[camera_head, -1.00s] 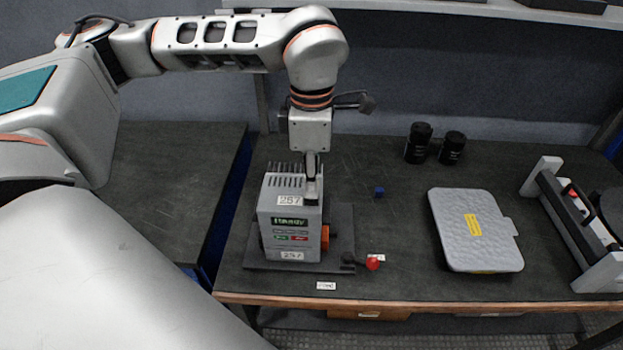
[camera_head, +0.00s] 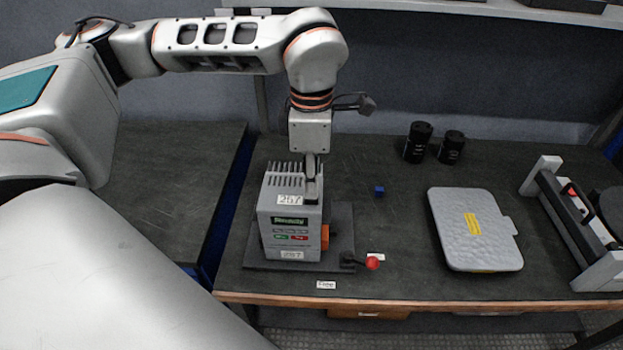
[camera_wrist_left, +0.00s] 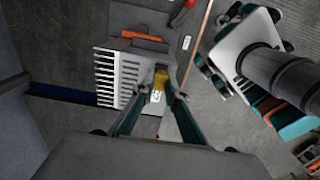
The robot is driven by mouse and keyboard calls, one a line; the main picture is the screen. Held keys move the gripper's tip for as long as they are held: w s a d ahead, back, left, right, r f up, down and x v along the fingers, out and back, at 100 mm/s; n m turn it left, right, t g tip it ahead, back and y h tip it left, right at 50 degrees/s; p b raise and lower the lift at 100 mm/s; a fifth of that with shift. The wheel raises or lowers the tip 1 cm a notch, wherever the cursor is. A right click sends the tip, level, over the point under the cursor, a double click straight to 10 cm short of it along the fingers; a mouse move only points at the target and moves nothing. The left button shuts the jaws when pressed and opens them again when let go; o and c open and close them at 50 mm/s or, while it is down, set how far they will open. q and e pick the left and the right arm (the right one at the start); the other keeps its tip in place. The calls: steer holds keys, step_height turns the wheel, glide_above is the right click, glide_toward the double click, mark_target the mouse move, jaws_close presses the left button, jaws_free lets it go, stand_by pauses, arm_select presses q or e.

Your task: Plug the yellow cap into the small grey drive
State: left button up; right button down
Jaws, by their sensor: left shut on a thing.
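The small grey drive (camera_head: 290,236) stands upright on a dark plate at the left part of the bench. It has a dark display, green and red buttons and an orange part on its right side. In the left wrist view the drive (camera_wrist_left: 128,73) shows from above with its slotted top. My left gripper (camera_head: 312,196) points down at the drive's top right. In the left wrist view my left gripper (camera_wrist_left: 160,92) is shut on the yellow cap (camera_wrist_left: 158,82), at the drive's top. Whether the cap is seated is hidden. My right gripper is not in view.
A red-knobbed lever (camera_head: 372,263) stands at the plate's right front. A small blue cube (camera_head: 379,191), two black cylinders (camera_head: 418,143) and a grey case (camera_head: 474,230) lie to the right. A frame-like fixture (camera_head: 570,222) stands at the far right.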

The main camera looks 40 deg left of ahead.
arm_select(q)
steer(key=shift+f, duration=0.45)
steer(key=o, duration=0.8)
steer(key=shift+o, duration=0.2)
steer(key=shift+r, duration=0.15)
step_height(320, 180, up, 12)
